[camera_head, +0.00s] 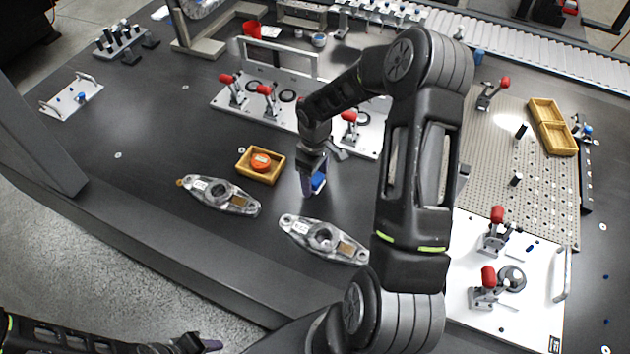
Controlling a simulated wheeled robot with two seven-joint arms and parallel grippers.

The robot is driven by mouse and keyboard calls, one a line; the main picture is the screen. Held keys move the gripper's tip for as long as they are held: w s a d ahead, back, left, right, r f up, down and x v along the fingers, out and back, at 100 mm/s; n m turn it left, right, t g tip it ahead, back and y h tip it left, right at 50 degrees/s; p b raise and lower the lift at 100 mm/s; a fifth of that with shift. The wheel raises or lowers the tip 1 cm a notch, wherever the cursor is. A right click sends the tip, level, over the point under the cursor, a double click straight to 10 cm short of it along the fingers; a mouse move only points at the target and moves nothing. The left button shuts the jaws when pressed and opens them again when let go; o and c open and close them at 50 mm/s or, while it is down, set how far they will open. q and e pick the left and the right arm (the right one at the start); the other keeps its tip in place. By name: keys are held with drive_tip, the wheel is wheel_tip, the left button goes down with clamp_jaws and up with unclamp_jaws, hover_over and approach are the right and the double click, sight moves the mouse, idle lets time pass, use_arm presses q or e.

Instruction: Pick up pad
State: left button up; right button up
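A small blue block (318,181), which looks like the pad, shows at the fingertips of my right gripper (313,184).
A yellow tray (244,168) holds an orange round item (261,161). Two grey castings, one at left (217,194) and one nearer (322,240), lie close by. A white fixture plate (222,103) with red-handled clamps stands behind. A clamp plate (520,325) lies at right. The left tabletop is mostly clear.

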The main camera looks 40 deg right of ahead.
sight(315, 177)
drive_tip(key=c, duration=1.3)
drive_tip(key=shift+r, duration=0.1)
wheel_tip(315, 177, up, 10)
drive_tip(key=shift+f+b, duration=0.1)
drive_tip(key=shift+b, duration=0.4)
drive_tip(key=o, duration=0.8)
drive_tip(key=shift+c, duration=0.2)
drive_tip(key=c, duration=0.6)
drive_tip(key=w+a+r+m, duration=0.2)
drive_tip(key=w+a+r, duration=0.1)
drive_tip(key=a, duration=0.6)
drive_tip(key=w+a+r+m, duration=0.2)
drive_tip(key=w+a+r, duration=0.1)
drive_tip(key=a, duration=0.6)
drive_tip(key=shift+w+a+r, duration=0.25)
drive_tip(key=shift+w+a, duration=0.1)
drive_tip(key=shift+a, duration=0.05)
